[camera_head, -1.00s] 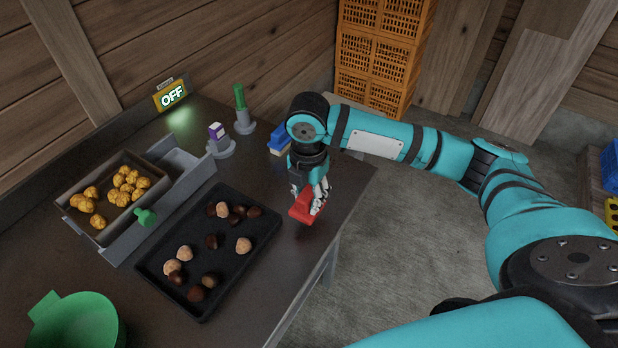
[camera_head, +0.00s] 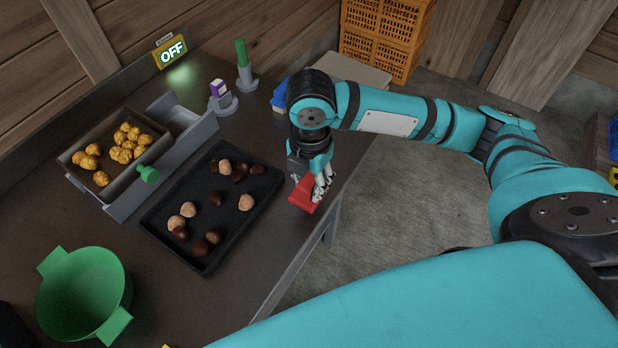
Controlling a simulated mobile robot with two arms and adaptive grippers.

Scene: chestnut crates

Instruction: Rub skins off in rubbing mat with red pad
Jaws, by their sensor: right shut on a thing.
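The black rubbing mat (camera_head: 163,218) is a shallow dark tray on the table. Several chestnuts lie in it, some dark brown (camera_head: 199,247) and some pale (camera_head: 246,202). My right gripper (camera_head: 312,190) is shut on the red pad (camera_head: 303,196). It holds the pad just right of the mat, near the table's right edge, apart from the chestnuts. Whether the pad touches the table I cannot tell. The fingers hide part of the pad. My left gripper is not in view.
A tray of golden nuts (camera_head: 85,176) sits in a grey drawer unit with a green knob (camera_head: 148,174). A green two-handled bowl (camera_head: 85,295) stands at lower left. Orange crates (camera_head: 383,50) stand beyond.

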